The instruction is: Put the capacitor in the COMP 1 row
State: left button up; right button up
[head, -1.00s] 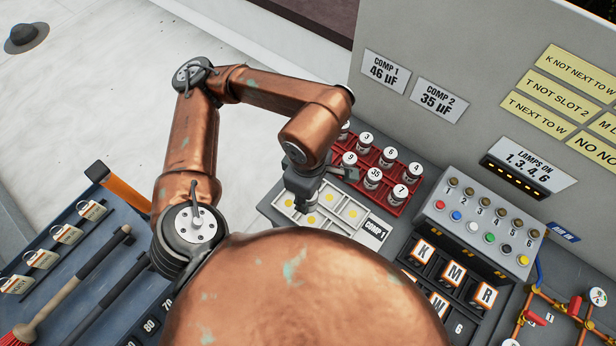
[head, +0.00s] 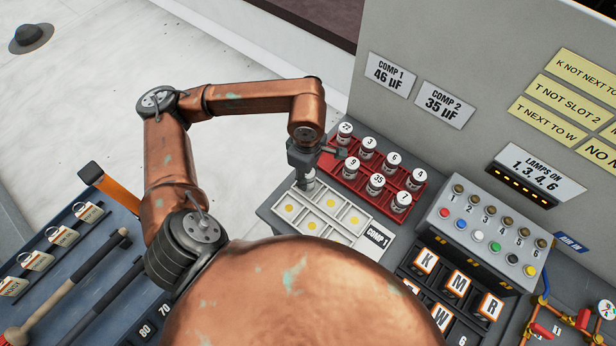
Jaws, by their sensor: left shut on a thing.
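My left gripper (head: 306,172) is shut on a white capacitor (head: 308,181) at the back left of the COMP 1 row. The gripper hides most of the capacitor, and its number cannot be read. The COMP 1 row (head: 370,239) is a pale tray of compartments with yellow dots on their floors; no capacitor stands in the compartments I can see. I cannot tell whether the held capacitor touches the tray. The red rack (head: 382,210) just behind holds white capacitors marked 22, 3, 6, 4, 9, 35 and 7. My right gripper is not in view.
A sign (head: 391,74) on the grey cabinet reads COMP 1 46 µF; another (head: 444,104) reads COMP 2 35 µF. A button box (head: 490,234) and lettered blocks (head: 457,282) stand right of the tray.

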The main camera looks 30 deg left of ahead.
pick_arm(q)
jog(key=shift+f, duration=0.6)
jog(key=shift+f, duration=0.15)
jog(key=o, duration=1.2)
notch_tip(320, 180, up, 12)
jog(key=shift+r+p, duration=0.2)
jog(key=shift+p, duration=0.35)
